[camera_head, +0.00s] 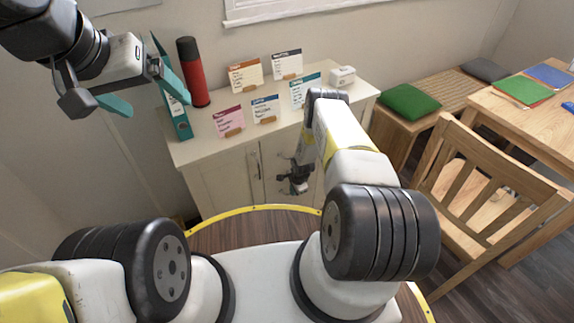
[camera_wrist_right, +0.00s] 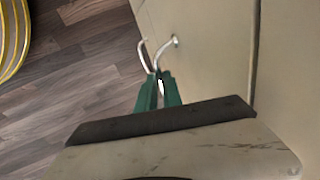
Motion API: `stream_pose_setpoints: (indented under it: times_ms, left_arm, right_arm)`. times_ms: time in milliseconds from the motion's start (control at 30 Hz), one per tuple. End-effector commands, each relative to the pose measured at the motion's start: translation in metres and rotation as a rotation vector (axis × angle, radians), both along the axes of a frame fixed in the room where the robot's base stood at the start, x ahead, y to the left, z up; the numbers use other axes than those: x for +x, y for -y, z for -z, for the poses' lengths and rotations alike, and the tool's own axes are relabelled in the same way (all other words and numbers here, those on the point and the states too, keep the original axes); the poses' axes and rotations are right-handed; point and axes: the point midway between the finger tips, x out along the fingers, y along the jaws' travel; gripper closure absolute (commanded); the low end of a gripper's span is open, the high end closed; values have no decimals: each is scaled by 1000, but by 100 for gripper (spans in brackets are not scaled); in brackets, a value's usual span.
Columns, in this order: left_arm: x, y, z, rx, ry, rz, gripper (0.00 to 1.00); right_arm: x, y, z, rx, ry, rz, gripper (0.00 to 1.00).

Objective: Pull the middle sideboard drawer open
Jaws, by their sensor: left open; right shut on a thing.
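The cream sideboard (camera_head: 225,185) stands against the wall, its front facing me. My right gripper (camera_head: 296,182) is at the front of the sideboard, partly hidden by my own arm. In the right wrist view its green fingers (camera_wrist_right: 159,90) are shut on a pale curved metal handle (camera_wrist_right: 146,52). The handle stands out from a cream front panel (camera_wrist_right: 210,55). I cannot tell from these views which drawer this panel is, or whether it stands out from the sideboard. My left gripper (camera_head: 145,90) is open and empty, raised at upper left.
A red flask (camera_head: 191,75), a teal binder (camera_head: 181,122), several cards and a small white box (camera_head: 342,76) stand on the sideboard top. A bench with a green cushion (camera_head: 409,103), a wooden chair (camera_head: 490,185) and a table (camera_head: 540,115) stand to the right.

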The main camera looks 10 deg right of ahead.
Motion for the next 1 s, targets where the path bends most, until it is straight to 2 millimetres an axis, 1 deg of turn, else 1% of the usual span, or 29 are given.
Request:
stream_pose_setpoints:
  times_ms: [800, 933, 1000]
  left_arm:
    - [0, 0, 0, 0, 0, 0, 12]
    - [0, 0, 0, 0, 0, 0, 12]
    - [0, 0, 0, 0, 0, 0, 12]
  right_arm:
    - [0, 0, 0, 0, 0, 0, 100]
    - [-6, 2, 0, 0, -1, 1, 100]
    - [-12, 4, 0, 0, -3, 1, 100]
